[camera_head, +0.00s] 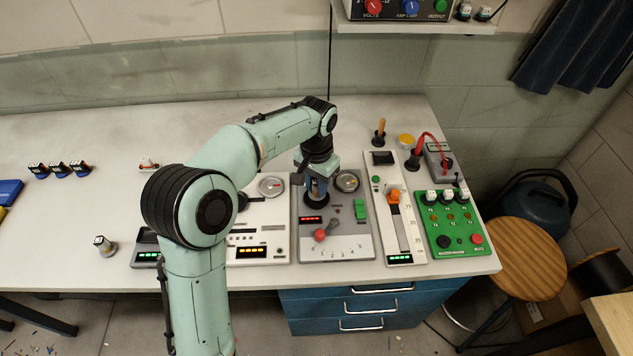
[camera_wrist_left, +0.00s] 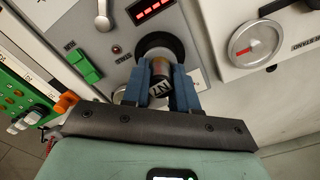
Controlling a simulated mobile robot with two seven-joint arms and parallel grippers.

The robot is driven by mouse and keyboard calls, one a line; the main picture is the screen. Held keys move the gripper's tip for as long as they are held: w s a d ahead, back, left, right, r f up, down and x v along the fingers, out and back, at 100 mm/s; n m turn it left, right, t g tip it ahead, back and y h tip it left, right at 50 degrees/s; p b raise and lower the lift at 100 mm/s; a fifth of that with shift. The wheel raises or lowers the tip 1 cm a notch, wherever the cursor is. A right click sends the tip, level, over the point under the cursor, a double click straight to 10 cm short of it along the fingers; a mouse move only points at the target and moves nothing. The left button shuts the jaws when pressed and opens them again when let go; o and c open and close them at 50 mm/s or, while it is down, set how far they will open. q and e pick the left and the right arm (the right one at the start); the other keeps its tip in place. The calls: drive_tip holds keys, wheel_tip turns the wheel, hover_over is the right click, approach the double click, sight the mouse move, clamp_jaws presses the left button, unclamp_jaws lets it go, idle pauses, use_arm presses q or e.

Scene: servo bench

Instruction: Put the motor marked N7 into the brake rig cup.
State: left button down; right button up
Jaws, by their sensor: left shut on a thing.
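My left gripper (camera_head: 317,188) points down at the grey rig panel (camera_head: 344,243) in the head view. In the left wrist view its blue fingers (camera_wrist_left: 172,90) are shut on a small motor (camera_wrist_left: 159,68) with a dark end cap (camera_wrist_left: 160,90). The cap's white mark shows upside down and reads as N7. The motor's far end lines up with the round black cup (camera_wrist_left: 160,43) on the grey panel. How deep it sits in the cup is hidden. The cup also shows beneath the fingers in the head view (camera_head: 317,206). My right gripper is out of view.
The grey panel carries a red-knobbed lever (camera_head: 321,235), a green switch (camera_head: 360,209) and a dial (camera_head: 347,181). White panels (camera_head: 262,222) flank it. A green board (camera_head: 450,222) stands at the right. Several blue motors (camera_head: 60,170) and a single motor (camera_head: 104,244) stand at left.

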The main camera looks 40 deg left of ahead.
use_arm(q)
drive_tip(key=shift+s, duration=0.1)
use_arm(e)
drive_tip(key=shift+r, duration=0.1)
use_arm(q)
drive_tip(key=shift+f, duration=1.1)
idle(2.8)
drive_tip(key=c, duration=0.8)
unclamp_jaws()
drive_tip(key=shift+r+p, duration=1.75)
drive_tip(key=shift+r, duration=0.8)
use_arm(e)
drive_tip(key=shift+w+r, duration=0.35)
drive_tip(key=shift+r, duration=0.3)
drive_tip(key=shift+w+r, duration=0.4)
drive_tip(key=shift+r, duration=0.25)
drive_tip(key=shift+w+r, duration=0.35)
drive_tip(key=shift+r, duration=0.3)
